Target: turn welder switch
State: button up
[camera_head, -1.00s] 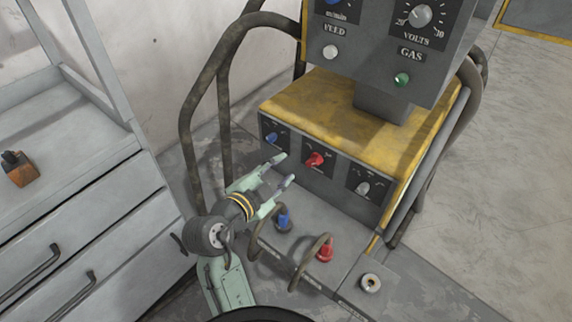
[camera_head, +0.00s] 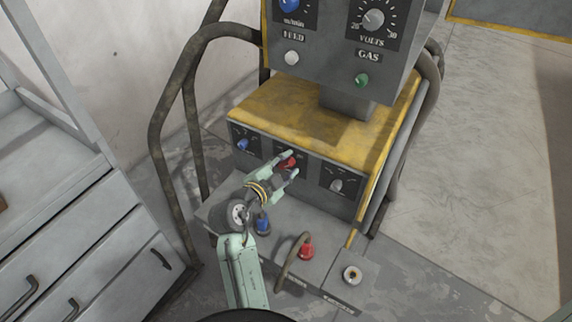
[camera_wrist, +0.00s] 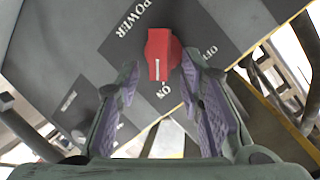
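The welder (camera_head: 320,120) is a grey and yellow machine with a lower front panel of three knobs. The middle knob is the red switch (camera_head: 287,163); in the wrist view this red switch (camera_wrist: 160,54) has a white mark line and the labels POWER, OFF and ON around it. My gripper (camera_head: 288,164) is at the red switch in the head view. In the wrist view my gripper (camera_wrist: 163,88) is open, with one purple-padded finger on each side of the switch's near end. I cannot tell whether either finger touches it.
A blue knob (camera_head: 243,144) and a grey knob (camera_head: 336,185) flank the red switch. Below are a blue plug (camera_head: 262,223) and a red plug (camera_head: 306,250) with cables. Bent pipe rails (camera_head: 160,130) stand at the welder's left; a grey drawer cabinet (camera_head: 90,240) is farther left.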

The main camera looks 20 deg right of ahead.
jog(key=shift+c, duration=0.6)
grip_shut()
jog(key=shift+n, duration=0.3)
jog(key=n, duration=0.1)
jog(key=n+g+h, duration=0.1)
jog(key=shift+w+a+r+n+b, duration=0.1)
jog(key=shift+w+a+n+b, duration=0.15)
jog(key=shift+w+n+b, duration=0.05)
jog(key=n, duration=0.2)
jog(key=n+g+h, duration=0.1)
jog(key=shift+w+a+n+b, duration=0.25)
jog(key=shift+w+n+b, duration=0.05)
jog(key=shift+b, duration=0.05)
jog(key=n, duration=0.1)
jog(key=n+h, duration=0.1)
jog(key=n, duration=0.1)
jog(key=shift+w+a+f+n+g+h+b, duration=0.2)
jog(key=shift+w+a+n+g+h+b, duration=0.1)
jog(key=shift+n+g+b, duration=0.1)
jog(key=shift+w+a+f+n+h+b, duration=0.15)
jog(key=shift+n+h, duration=0.2)
jog(key=shift+n, duration=0.65)
jog(key=shift+w+d+f+n+h+b, duration=0.15)
jog(key=shift+n+h, duration=0.2)
jog(key=shift+n, duration=0.65)
jog(key=shift+s+a, duration=0.1)
